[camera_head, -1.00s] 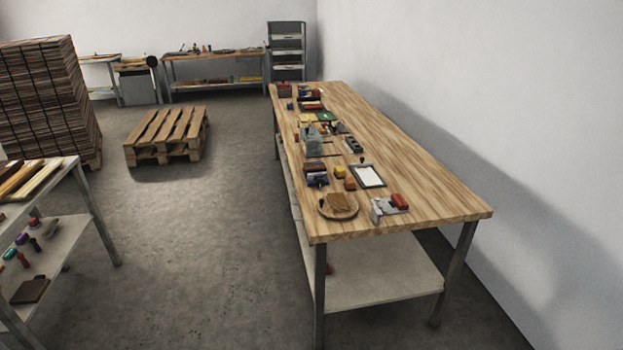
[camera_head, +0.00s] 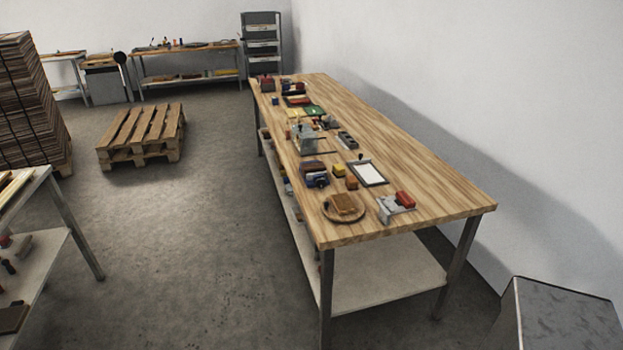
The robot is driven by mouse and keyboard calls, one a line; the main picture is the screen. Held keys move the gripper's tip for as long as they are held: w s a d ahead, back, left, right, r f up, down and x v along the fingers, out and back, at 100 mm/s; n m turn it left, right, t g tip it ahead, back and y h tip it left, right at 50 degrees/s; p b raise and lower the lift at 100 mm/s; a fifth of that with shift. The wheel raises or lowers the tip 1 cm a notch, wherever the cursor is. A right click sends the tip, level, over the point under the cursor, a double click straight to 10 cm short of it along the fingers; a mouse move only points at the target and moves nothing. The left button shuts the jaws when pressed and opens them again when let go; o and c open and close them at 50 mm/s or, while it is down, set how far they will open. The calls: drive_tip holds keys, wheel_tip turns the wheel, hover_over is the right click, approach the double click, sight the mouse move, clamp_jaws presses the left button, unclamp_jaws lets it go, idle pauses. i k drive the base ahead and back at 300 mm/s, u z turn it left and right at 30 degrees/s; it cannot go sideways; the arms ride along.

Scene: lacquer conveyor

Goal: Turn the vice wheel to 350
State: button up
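The long wooden workbench (camera_head: 420,170) runs from the middle front to the back along the right wall. Several small tools and blocks stand along its left side. I cannot make out a vice wheel or any number for certain. A grey upright block (camera_head: 305,139) and a dark blue device (camera_head: 314,174) stand on the bench, too small to tell what they are. A grey holder (camera_head: 392,212) with a red block (camera_head: 405,199) sits near the front end. My gripper is not in view.
A grey box-shaped thing (camera_head: 560,315) stands at the lower right, close to the bench's front leg. A pallet (camera_head: 142,135) lies on the floor at left, near a stack of boards (camera_head: 28,110). Another table (camera_head: 20,190) is at left. The floor between is clear.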

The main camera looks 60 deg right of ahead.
sight(321, 183)
drive_tip(key=i, duration=0.5)
drive_tip(key=z, duration=0.55)
drive_tip(key=i, duration=0.65)
drive_tip(key=z, duration=0.45)
